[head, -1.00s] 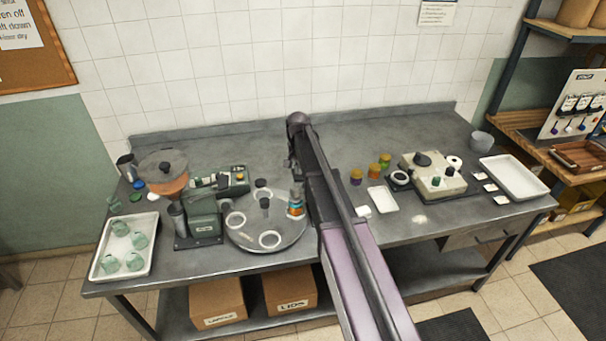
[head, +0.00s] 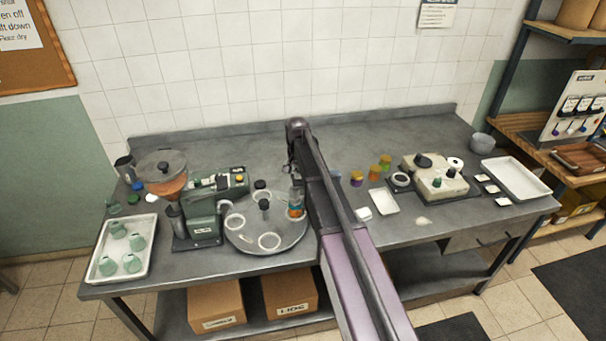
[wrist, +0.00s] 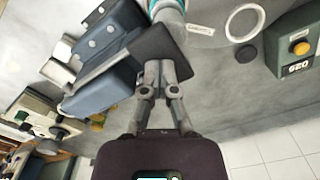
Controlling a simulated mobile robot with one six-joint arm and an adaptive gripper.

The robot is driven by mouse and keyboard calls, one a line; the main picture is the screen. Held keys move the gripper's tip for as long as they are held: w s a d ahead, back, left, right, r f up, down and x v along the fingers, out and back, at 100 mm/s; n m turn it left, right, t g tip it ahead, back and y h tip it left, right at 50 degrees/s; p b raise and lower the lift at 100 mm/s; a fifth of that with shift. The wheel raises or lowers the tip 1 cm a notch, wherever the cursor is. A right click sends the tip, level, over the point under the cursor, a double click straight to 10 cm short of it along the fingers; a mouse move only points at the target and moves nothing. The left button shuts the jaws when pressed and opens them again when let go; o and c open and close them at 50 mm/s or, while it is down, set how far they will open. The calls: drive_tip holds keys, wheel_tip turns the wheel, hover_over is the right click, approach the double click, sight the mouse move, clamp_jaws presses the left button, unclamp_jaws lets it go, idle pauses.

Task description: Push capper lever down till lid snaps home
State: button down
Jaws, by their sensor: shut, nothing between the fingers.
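The capper shows in the wrist view as a blue-grey machine (wrist: 105,84) with a dark flat lever or plate (wrist: 165,52). My gripper (wrist: 165,66) is shut and empty, its fingertips over the dark plate; I cannot tell whether they touch it. A jar with a teal band (wrist: 168,12) is partly visible beyond the plate. In the head view the jar (head: 296,207), with orange contents, stands at the right side of the round turntable (head: 245,244). My arm hides most of the capper there. The lid's seating is not visible.
A green filling machine (head: 204,222) with a hopper stands left of the turntable. Small coloured jars (head: 374,172), a white dish (head: 384,202) and a cream machine (head: 435,178) stand right of my arm.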

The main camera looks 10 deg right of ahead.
drive_tip(key=shift+r, duration=0.1)
drive_tip(key=shift+r+p, duration=2.65)
drive_tip(key=shift+p, duration=0.15)
drive_tip(key=shift+r+p, duration=2.5)
drive_tip(key=shift+p, duration=0.05)
drive_tip(key=shift+s+f, duration=0.1)
drive_tip(key=s+f+n+b, duration=0.2)
drive_tip(key=s+f+b, duration=0.3)
drive_tip(key=s, duration=0.4)
drive_tip(key=s+f+n+b, duration=0.2)
drive_tip(key=s+f+b, duration=0.4)
drive_tip(key=s, duration=0.4)
drive_tip(key=s+f+n+b, duration=0.2)
drive_tip(key=s+f+b, duration=0.3)
drive_tip(key=s, duration=0.5)
drive_tip(key=shift+f+b, duration=0.2)
drive_tip(key=shift+b, duration=0.15)
